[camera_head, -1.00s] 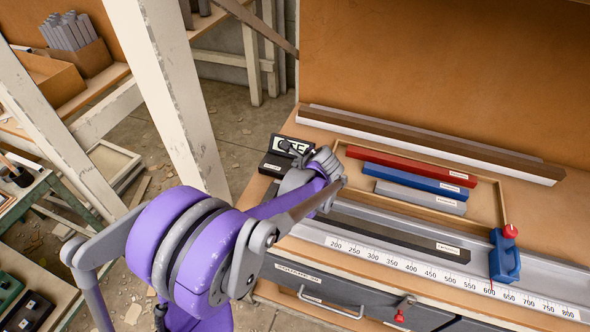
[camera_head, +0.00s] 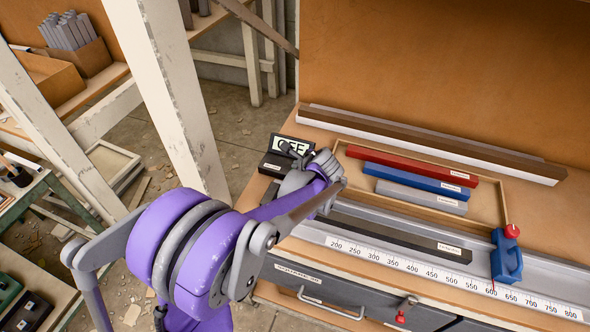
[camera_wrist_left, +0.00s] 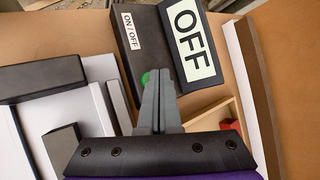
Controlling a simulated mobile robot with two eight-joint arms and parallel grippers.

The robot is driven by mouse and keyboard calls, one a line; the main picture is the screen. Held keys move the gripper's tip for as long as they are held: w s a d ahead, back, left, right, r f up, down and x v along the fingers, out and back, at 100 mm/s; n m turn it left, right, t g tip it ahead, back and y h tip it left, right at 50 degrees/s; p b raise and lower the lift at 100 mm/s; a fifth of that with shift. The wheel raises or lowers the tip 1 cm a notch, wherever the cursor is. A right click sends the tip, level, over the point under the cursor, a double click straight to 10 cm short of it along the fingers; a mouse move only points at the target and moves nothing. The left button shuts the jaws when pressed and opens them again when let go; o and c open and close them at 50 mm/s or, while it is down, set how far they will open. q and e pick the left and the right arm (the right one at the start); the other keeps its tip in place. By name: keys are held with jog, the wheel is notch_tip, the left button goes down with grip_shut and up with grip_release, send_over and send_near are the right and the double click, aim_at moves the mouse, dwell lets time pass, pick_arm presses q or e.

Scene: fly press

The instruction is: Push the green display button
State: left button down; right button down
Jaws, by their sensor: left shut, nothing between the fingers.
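The display (camera_head: 290,145) stands at the back left corner of the bench and reads OFF; it also shows in the left wrist view (camera_wrist_left: 193,38). Its black base (camera_wrist_left: 122,45) carries an ON / OFF label. The green button (camera_wrist_left: 146,78) shows only as a small patch beside my fingertips in the left wrist view; the rest of it is hidden behind them. My left gripper (camera_wrist_left: 153,80) is shut and empty, with its tips over or against the button; I cannot tell whether they touch. In the head view the left gripper (camera_head: 291,152) is at the display, partly hidden by my purple arm. My right gripper is not in view.
A wooden tray (camera_head: 497,213) with red (camera_head: 411,167), blue (camera_head: 416,182) and grey (camera_head: 421,197) bars lies right of my gripper. A rail with a number scale (camera_head: 450,277) and a blue stop (camera_head: 506,257) runs along the front. A white post (camera_head: 173,100) stands left.

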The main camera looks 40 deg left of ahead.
pick_arm(q)
jog(key=shift+f+b, duration=0.3)
jog(key=shift+f, duration=0.05)
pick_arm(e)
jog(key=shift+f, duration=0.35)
pick_arm(q)
jog(key=shift+r, duration=0.1)
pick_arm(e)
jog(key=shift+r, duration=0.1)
pick_arm(q)
jog(key=shift+r+p, duration=0.5)
jog(key=shift+r, duration=0.25)
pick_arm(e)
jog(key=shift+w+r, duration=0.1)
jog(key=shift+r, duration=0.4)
pick_arm(q)
jog(key=shift+r, duration=0.1)
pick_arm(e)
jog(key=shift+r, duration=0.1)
